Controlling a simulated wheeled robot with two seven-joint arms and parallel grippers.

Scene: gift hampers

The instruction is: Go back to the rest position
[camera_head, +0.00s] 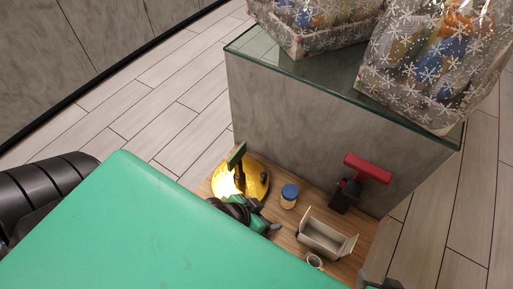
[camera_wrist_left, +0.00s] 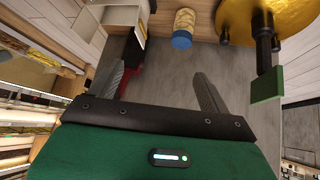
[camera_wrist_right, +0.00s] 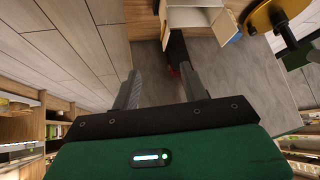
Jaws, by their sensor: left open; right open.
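My left gripper (camera_head: 266,226) is over the near edge of the low wooden shelf in the head view. In the left wrist view its fingers (camera_wrist_left: 165,72) stand wide apart with nothing between them. My right gripper (camera_head: 384,284) only partly shows at the bottom edge of the head view. In the right wrist view its fingers (camera_wrist_right: 160,76) are apart and empty. Both grippers are clear of the objects in their wrist views, as far as I can tell.
The wooden shelf (camera_head: 274,213) holds a gold round item (camera_head: 258,187), a blue-lidded jar (camera_head: 289,198), an open box (camera_head: 322,238), a small ring (camera_head: 314,262) and a red-topped black item (camera_head: 368,168). Wrapped hampers (camera_head: 438,70) stand on the glass-topped counter (camera_head: 335,78) behind.

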